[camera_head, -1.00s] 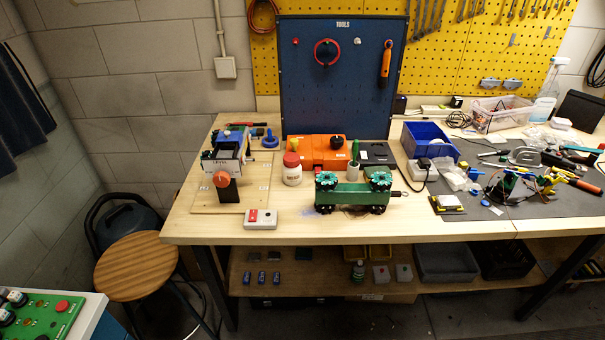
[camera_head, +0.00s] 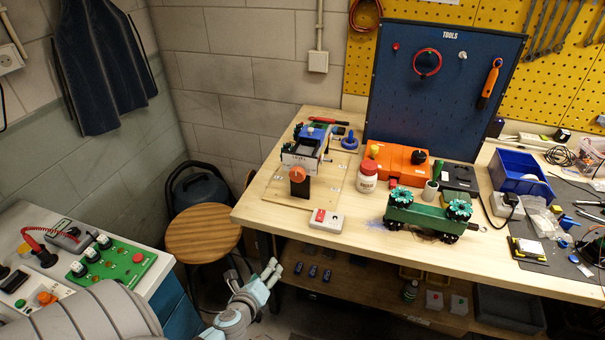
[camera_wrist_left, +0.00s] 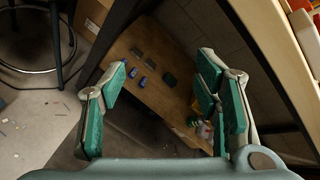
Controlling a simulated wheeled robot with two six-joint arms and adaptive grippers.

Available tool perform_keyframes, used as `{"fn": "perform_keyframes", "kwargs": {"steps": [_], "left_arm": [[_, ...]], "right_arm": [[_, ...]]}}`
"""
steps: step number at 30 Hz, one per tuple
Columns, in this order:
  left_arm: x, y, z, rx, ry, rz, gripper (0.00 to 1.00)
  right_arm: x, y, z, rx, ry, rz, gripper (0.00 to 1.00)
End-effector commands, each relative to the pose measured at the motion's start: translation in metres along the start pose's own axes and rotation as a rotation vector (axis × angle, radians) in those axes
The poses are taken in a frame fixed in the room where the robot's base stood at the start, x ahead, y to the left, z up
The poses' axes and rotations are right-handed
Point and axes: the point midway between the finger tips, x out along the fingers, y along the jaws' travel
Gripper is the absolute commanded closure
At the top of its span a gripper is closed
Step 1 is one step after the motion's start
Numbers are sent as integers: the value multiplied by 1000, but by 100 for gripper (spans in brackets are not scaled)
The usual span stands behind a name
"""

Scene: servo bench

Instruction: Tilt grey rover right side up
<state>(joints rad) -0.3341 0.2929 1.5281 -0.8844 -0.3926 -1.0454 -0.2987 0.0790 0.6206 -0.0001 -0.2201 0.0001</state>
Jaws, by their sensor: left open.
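No plainly grey rover shows. A green wheeled vehicle (camera_head: 425,218) lies on the bench right of centre in the head view, with teal wheels on top and dark wheels below. I cannot tell whether it is on its side. A dark blue and white device (camera_head: 304,150) with wheel-like parts stands on a board, an orange knob (camera_head: 297,174) in front. My left gripper (camera_head: 269,276) is open and empty, below and in front of the bench's left part. In the left wrist view its fingers (camera_wrist_left: 160,82) are spread, with the lower shelf beyond them.
The bench (camera_head: 262,214) has bare wood along its front edge. A white box with a red button (camera_head: 326,220), a white jar (camera_head: 367,177) and an orange case (camera_head: 395,160) stand there. A stool (camera_head: 203,235) and a side table with a green board (camera_head: 112,268) are at left.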

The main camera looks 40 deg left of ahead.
Motion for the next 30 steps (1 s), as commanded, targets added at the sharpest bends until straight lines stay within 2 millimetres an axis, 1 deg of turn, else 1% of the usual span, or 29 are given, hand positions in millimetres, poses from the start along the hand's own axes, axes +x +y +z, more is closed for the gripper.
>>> {"fn": "perform_keyframes", "kwargs": {"steps": [1, 3, 4, 6, 8, 11, 14, 18, 21, 25, 27, 30], "left_arm": [[-9, -49, 40, 197, -93, -98, 44], [-27, -105, 83, 460, -240, -196, 44], [-35, -123, 96, 542, -295, -221, 44], [-49, -151, 117, 673, -388, -257, 44], [-53, -163, 126, 726, -430, -268, 44], [-44, -171, 132, 743, -444, -270, 44], [-22, -180, 138, 739, -442, -269, 44], [16, -196, 150, 737, -442, -269, 44], [40, -205, 157, 736, -440, -268, 44], [61, -214, 163, 736, -438, -268, 44], [67, -216, 165, 736, -437, -269, 44], [71, -218, 166, 736, -436, -269, 44]], "right_arm": [[-8, 1, -2, 0, 1, 0, 60], [-10, 1, -2, 0, 2, 0, 60], [-11, 1, -2, 0, 2, 0, 60], [-12, 1, -2, 0, 2, 1, 60], [-13, 2, -2, 0, 2, 1, 60], [-14, 2, -2, 0, 1, 1, 60], [-15, 2, -1, 0, 0, 1, 60], [-14, 2, 0, -1, -2, 1, 60], [-10, 2, 0, -1, -2, 1, 60], [-5, 1, 1, -1, -2, 1, 60], [-4, 1, 1, -1, -2, 1, 60], [-4, 1, 1, -1, -2, 1, 60]]}}
